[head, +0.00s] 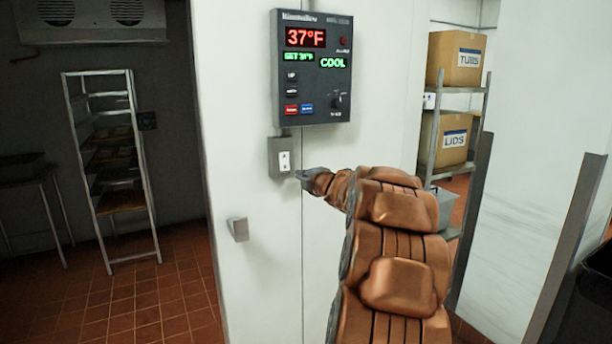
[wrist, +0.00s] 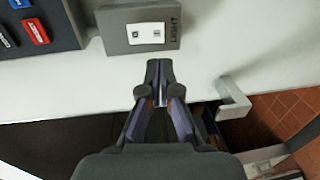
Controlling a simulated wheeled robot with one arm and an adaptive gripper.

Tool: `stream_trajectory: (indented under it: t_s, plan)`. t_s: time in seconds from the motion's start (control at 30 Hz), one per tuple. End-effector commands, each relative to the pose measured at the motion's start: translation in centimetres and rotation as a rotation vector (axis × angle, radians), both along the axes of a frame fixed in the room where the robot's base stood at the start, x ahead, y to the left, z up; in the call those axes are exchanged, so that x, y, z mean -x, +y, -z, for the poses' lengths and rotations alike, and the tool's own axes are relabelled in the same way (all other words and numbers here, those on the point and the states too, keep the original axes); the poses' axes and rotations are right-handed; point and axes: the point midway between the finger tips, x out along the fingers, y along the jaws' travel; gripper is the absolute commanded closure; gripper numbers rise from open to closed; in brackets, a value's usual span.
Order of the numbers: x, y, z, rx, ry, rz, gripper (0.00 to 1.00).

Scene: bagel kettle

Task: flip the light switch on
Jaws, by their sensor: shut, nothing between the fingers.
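The light switch is a white rocker (head: 284,161) on a small grey box on the white wall, below the control panel. In the wrist view the white rocker (wrist: 146,33) has two small marks, and its grey box (wrist: 115,42) bears the word LIGHT. My gripper (head: 303,175) is just right of and slightly below the switch box in the head view. In the wrist view my gripper (wrist: 159,66) is shut and empty, its fingertips pointing at the box edge a little below the rocker. I cannot tell whether they touch the box.
The control panel (head: 313,68), showing 37°F and COOL, is just above the switch. A door handle (head: 238,229) juts out below left; it also shows in the wrist view (wrist: 234,98). A tray rack (head: 115,165) stands left, and shelves with boxes (head: 456,60) stand right.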

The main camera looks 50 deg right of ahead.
Motion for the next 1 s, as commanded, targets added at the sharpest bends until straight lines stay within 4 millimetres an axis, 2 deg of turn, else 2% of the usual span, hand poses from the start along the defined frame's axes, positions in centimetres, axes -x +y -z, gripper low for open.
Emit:
stream_trajectory:
  t_s: [0.6, 1.0]
  plan:
    - [-6.8, -2.3, 0.7, 0.000, 0.002, 0.000, 1.00]
    - [-9.1, -3.1, 1.1, 0.002, 0.001, 0.000, 1.00]
